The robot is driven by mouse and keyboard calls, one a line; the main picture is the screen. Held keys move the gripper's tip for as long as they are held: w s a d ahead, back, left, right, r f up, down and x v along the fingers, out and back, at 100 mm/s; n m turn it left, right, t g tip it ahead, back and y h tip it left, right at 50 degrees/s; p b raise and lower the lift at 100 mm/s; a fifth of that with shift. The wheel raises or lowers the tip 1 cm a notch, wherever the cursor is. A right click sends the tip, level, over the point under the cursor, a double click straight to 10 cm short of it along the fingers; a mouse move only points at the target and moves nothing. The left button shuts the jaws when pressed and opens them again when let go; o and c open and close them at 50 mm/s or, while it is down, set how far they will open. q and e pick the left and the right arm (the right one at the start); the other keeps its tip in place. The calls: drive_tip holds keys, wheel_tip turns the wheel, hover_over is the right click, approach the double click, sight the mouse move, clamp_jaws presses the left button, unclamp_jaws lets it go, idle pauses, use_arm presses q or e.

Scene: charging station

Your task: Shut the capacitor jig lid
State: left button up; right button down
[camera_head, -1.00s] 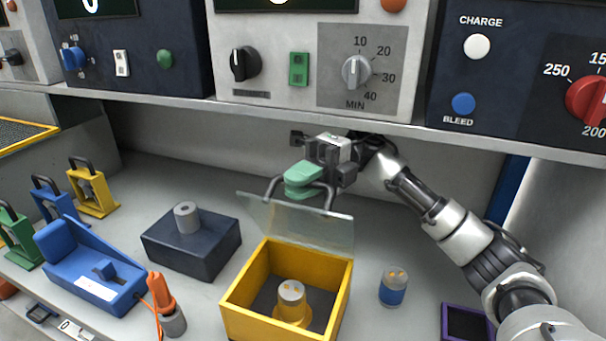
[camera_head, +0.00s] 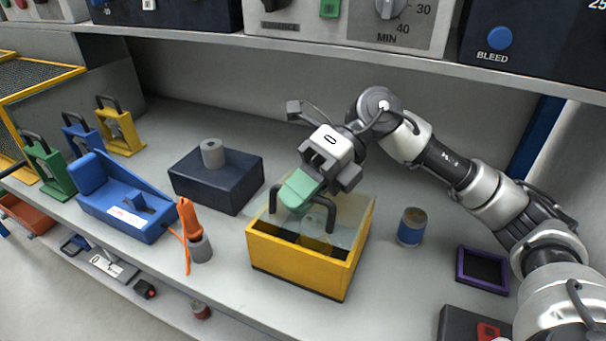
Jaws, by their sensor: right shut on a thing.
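The capacitor jig is a yellow open-topped box (camera_head: 297,268) in the middle of the bench. A capacitor (camera_head: 316,232) inside shows dimly through the lid. My right gripper (camera_head: 296,193), with green fingers, is shut on the lid's dark arched handle (camera_head: 329,214), above the box. The fingers hide the handle's middle. My left gripper is not in view.
A blue capacitor (camera_head: 411,228) and a purple-rimmed tray (camera_head: 482,270) stand to the right. A dark block with a grey post (camera_head: 214,180), a blue cradle (camera_head: 125,205) and an orange-handled tool (camera_head: 189,222) are to the left. An instrument shelf (camera_head: 340,60) overhangs the back.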

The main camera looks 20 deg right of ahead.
sight(287, 225)
drive_tip(key=shift+s+a+f+h, duration=0.1)
drive_tip(key=shift+f+h, duration=0.1)
drive_tip(key=shift+f, duration=0.2)
drive_tip(key=shift+s+a+f+h, duration=0.1)
drive_tip(key=shift+f+h, duration=0.1)
drive_tip(key=shift+f, duration=0.2)
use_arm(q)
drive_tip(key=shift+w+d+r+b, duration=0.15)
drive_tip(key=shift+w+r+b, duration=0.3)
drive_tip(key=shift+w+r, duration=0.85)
use_arm(e)
drive_tip(key=shift+s+a+f, duration=0.15)
drive_tip(key=shift+a+f, duration=0.05)
drive_tip(key=shift+f, duration=0.4)
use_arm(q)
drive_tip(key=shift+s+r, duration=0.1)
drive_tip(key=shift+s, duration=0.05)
use_arm(e)
drive_tip(key=c, duration=1.2)
unclamp_jaws()
drive_tip(key=shift+d, duration=0.1)
drive_tip(key=v, duration=0.6)
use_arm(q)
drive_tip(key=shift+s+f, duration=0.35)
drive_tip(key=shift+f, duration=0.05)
use_arm(e)
drive_tip(key=shift+d+r, duration=0.4)
drive_tip(key=shift+d, duration=0.2)
